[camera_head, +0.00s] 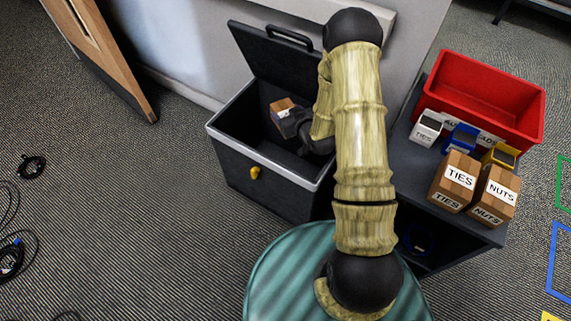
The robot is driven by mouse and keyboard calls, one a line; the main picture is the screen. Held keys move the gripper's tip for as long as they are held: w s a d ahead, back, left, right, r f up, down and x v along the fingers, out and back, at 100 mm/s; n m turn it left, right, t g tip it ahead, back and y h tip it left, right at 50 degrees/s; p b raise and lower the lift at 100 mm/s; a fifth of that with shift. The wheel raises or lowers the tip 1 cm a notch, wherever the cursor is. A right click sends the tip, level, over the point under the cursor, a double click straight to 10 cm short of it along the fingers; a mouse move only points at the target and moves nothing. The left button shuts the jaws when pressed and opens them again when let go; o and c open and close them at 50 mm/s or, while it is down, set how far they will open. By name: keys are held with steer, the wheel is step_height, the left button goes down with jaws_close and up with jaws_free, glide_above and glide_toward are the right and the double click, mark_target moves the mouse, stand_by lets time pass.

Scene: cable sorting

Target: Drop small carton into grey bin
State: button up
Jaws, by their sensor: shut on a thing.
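The small carton (282,107) is brown with a white label and shows over the opening of the dark grey bin (265,190). My gripper (291,121) is shut on the carton, its dark body reaching in from the right. The carton sits inside the outline of the bin's rim; its exact height against the rim is hard to tell. The bin's lid (272,55) stands open at the back, and a yellow latch (255,173) is on its front. My arm hides the bin's right side and part of its inside.
A dark cabinet (470,231) stands right of the bin. It bears a red crate (455,80), a TIES carton (455,180), a NUTS carton (494,194) and small white, blue and yellow containers. Black cables (30,167) lie on the floor at left.

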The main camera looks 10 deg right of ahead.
steer(key=o, duration=1.1)
steer(key=p+v, duration=0.3)
steer(key=v, duration=0.9)
steer(key=shift+f, duration=0.1)
